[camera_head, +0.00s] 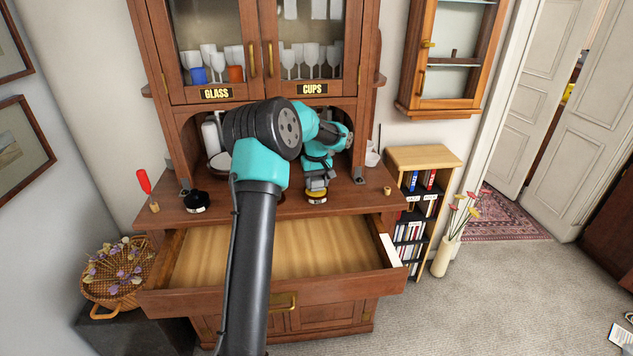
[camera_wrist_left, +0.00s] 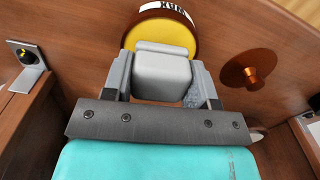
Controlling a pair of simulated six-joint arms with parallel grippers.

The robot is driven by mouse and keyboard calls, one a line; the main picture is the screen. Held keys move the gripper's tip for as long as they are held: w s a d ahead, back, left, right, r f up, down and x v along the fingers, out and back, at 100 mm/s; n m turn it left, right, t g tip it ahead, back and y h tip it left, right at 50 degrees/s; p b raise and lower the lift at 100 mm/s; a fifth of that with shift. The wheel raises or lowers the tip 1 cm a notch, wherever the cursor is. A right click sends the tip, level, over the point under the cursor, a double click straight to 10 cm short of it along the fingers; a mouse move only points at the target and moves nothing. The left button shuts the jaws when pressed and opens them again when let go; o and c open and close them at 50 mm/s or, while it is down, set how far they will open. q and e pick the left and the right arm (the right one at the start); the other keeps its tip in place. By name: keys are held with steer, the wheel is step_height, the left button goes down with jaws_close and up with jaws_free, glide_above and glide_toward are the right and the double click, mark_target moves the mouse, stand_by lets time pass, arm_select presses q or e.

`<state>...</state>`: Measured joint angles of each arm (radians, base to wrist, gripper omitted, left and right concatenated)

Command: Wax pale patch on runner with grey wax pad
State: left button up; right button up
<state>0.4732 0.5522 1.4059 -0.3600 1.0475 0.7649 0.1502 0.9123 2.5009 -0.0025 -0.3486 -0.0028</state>
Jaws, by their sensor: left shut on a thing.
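My left gripper (camera_head: 317,188) is low over the cabinet's counter, and its fingers are shut on the grey wax pad (camera_wrist_left: 163,75) in the left wrist view. A round tin of yellow wax (camera_wrist_left: 178,38), labelled WAX, is right at the pad's far side; I cannot tell whether they touch. The tin also shows under the gripper in the head view (camera_head: 317,198). The drawer (camera_head: 270,250) below is pulled open. A pale strip (camera_head: 389,250) shows on its right side, apart from the gripper; this looks like the runner's pale patch. My right gripper is out of view.
A copper-coloured knob (camera_wrist_left: 253,76) shows in the wrist view. A bookshelf (camera_head: 423,160) is at right, a flower basket (camera_head: 117,272) at left.

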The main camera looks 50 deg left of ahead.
mark_target(316, 178)
arm_select(q)
steer(key=shift+f, duration=0.55)
stand_by(1.6)
steer(key=shift+r, duration=3.6)
